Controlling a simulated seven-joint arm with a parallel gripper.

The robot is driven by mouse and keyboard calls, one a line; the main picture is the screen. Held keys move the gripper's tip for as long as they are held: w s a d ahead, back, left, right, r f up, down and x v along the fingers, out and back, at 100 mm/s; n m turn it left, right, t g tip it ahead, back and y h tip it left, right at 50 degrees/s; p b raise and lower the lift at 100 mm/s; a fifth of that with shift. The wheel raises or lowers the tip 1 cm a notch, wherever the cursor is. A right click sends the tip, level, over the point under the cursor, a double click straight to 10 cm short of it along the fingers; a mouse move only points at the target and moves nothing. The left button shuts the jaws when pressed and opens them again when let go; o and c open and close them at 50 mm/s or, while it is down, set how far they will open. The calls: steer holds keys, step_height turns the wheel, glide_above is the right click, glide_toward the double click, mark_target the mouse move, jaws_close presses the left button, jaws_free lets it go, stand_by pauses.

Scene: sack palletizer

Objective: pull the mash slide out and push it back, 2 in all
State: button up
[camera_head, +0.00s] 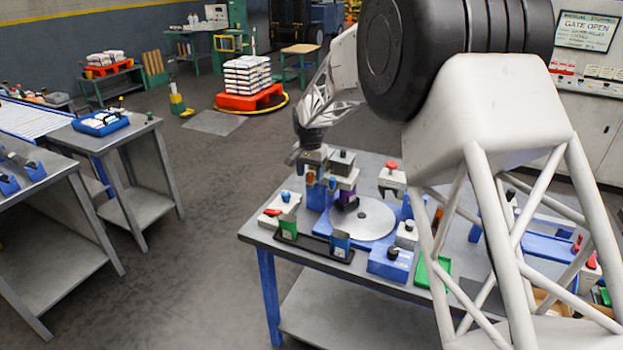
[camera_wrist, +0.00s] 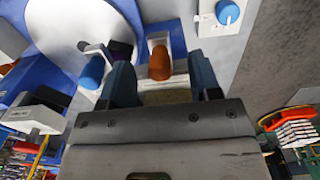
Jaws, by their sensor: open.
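My gripper (camera_head: 311,164) is over the table, at the small station beside the round pale disc (camera_head: 362,218). In the wrist view my gripper (camera_wrist: 163,80) is open, with one dark blue finger on each side of an orange-brown knob (camera_wrist: 159,63). I cannot tell whether either finger touches it. A blue knob (camera_wrist: 92,72) stands just outside the left finger. Both the orange knob (camera_head: 311,178) and the blue knob (camera_head: 332,184) show below my gripper in the head view. No readable label shows which one is the mash slide; its body is mostly hidden.
A dark block with a purple part (camera_head: 347,185) stands right of my gripper. A red-knobbed block (camera_head: 392,178) is behind the disc. A black tray (camera_head: 312,244) with green and blue packets lies in front.

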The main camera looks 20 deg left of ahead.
mark_target(310, 173)
steer(key=shift+r, duration=0.95)
steer(key=shift+r, duration=0.55)
steer(key=shift+r, duration=1.65)
steer(key=shift+d, duration=0.1)
